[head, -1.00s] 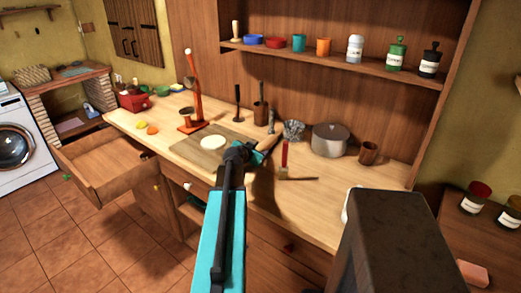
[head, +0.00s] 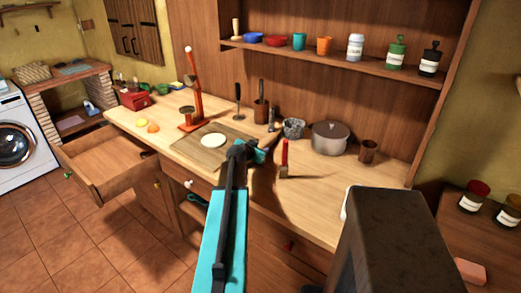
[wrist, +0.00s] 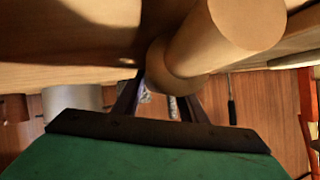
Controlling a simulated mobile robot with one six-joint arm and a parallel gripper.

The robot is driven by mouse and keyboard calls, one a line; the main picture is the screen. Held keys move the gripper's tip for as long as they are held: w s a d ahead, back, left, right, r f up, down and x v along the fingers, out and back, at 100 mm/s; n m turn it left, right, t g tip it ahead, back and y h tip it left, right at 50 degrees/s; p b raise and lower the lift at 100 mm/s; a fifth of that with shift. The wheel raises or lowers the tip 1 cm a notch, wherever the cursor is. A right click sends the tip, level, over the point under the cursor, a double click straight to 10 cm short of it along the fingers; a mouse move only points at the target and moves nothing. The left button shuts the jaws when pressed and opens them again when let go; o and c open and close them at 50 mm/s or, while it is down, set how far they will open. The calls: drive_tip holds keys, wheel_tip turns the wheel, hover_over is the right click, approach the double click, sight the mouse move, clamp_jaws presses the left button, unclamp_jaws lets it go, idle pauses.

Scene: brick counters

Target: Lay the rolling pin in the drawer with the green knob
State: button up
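The pale wooden rolling pin (head: 269,141) is at my gripper (head: 256,152), over the counter right of the cutting board. In the wrist view the rolling pin (wrist: 205,45) passes close up between the dark fingers, which look shut on it. Its shadow falls apart from it on the counter, so it appears lifted. The gripper and arm hide part of it in the head view. The drawer (head: 82,182) with the green knob (head: 68,175) stands pulled open at the left, below the counter. Its visible floor looks empty.
The cutting board (head: 185,152) with a pale round disc lies left of my gripper. A red-orange stand (head: 196,95), a pot (head: 330,137), a wooden cup (head: 368,150) and a red-handled tool (head: 284,155) stand on the counter. There is free floor around the open drawer.

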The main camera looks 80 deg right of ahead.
clamp_jaws()
drive_tip(key=shift+r, duration=0.1)
